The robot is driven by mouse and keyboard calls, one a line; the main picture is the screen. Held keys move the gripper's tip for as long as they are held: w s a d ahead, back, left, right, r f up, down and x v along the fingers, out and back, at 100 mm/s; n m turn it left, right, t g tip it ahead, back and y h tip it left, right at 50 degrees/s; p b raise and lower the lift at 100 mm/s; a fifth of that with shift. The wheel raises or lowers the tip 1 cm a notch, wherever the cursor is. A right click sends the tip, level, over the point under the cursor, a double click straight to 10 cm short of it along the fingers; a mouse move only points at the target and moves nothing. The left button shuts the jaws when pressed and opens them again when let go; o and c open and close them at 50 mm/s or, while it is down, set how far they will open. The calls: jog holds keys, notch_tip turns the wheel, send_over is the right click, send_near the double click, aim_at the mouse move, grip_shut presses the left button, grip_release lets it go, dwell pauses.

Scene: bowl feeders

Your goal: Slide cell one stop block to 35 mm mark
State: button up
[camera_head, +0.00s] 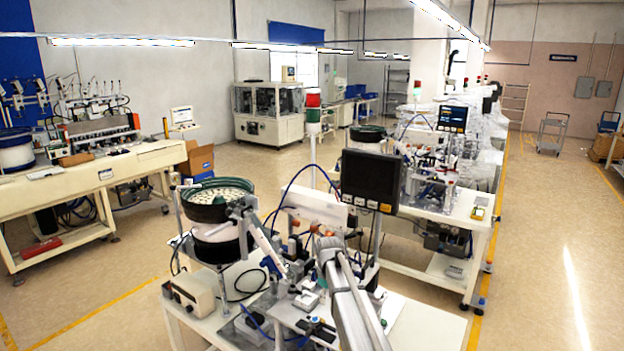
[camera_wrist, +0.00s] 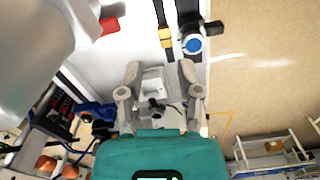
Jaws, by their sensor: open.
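The nearest cell has a green-rimmed bowl feeder (camera_head: 217,200) and a dark display (camera_head: 371,180) over a white bench. In the wrist view, my gripper (camera_wrist: 159,70) is open, its two grey fingers apart over the white bench top. A pale block-like part (camera_wrist: 152,80) shows between the fingers; I cannot tell whether they touch it. Beyond the fingertips are a yellow piece (camera_wrist: 166,38) and a blue round knob (camera_wrist: 193,44) on dark strips. I cannot tell which part is the stop block, and no scale marks are legible. In the head view my arm hides the gripper.
A control box (camera_head: 190,292) stands at the bench's left front. A second cell with a display (camera_head: 452,118) stands behind. A long workbench (camera_head: 100,175) is at left. In the wrist view, a red part (camera_wrist: 110,25) lies near the upper left.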

jog(key=s+d+f+m+b, duration=0.3)
jog(key=s+d+f+b, duration=0.1)
jog(key=s, duration=0.6)
jog(key=s+d+f+m+b, duration=0.3)
jog(key=s+d+f+b, duration=0.1)
jog(key=s, duration=0.6)
jog(key=s+d+f+m+b, duration=0.3)
jog(key=s+d+f+b, duration=0.1)
jog(key=s, duration=0.6)
jog(key=shift+f, duration=0.25)
jog(key=shift+d, duration=0.1)
